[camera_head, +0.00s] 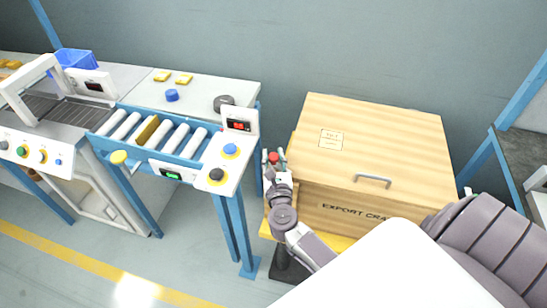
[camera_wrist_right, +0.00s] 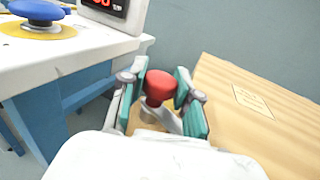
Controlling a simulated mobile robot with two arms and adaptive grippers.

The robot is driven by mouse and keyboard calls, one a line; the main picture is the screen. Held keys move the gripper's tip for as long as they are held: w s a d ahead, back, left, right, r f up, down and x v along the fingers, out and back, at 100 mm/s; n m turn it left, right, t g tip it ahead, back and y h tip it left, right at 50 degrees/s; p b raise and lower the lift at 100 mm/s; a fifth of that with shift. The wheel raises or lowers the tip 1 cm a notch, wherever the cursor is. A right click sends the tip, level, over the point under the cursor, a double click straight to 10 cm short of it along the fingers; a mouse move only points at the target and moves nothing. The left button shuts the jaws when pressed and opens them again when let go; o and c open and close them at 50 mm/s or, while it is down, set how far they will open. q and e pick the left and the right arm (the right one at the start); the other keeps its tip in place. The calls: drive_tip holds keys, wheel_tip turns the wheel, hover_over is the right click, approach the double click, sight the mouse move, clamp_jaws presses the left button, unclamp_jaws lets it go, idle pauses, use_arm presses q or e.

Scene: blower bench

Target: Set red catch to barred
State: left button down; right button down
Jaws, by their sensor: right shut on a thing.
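The red catch (camera_head: 273,157) is a small red knob at the left side of the wooden export crate (camera_head: 420,150). It also shows in the right wrist view (camera_wrist_right: 160,86), between the teal finger pads. My right gripper (camera_head: 275,165) is shut on the red catch, with one finger on each side of the knob. Whether the catch stands at barred cannot be told. My left gripper is not in view.
The crate's closed lid has a grey handle (camera_head: 372,179) and a paper label (camera_head: 331,140). The roller bench (camera_head: 225,90) with blue and black knobs stands close to the left of my right gripper. A dark-topped bench (camera_head: 525,160) stands at the far right.

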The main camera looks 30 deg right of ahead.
drive_tip(key=n+t+y+b, duration=0.1)
drive_tip(key=n+y, duration=0.1)
drive_tip(key=y, duration=0.1)
drive_tip(key=shift+d+f+n+y, duration=0.1)
drive_tip(key=shift+n+y, duration=0.3)
drive_tip(key=shift+n+t+y+b, duration=0.5)
drive_tip(key=shift+n+y+b, duration=0.25)
drive_tip(key=shift+y, duration=0.65)
drive_tip(key=c, duration=0.8)
unclamp_jaws()
drive_tip(key=shift+s, duration=0.25)
drive_tip(key=s, duration=1.1)
drive_tip(key=shift+s+a, duration=0.25)
drive_tip(key=shift+a, duration=0.2)
drive_tip(key=shift+n, duration=0.25)
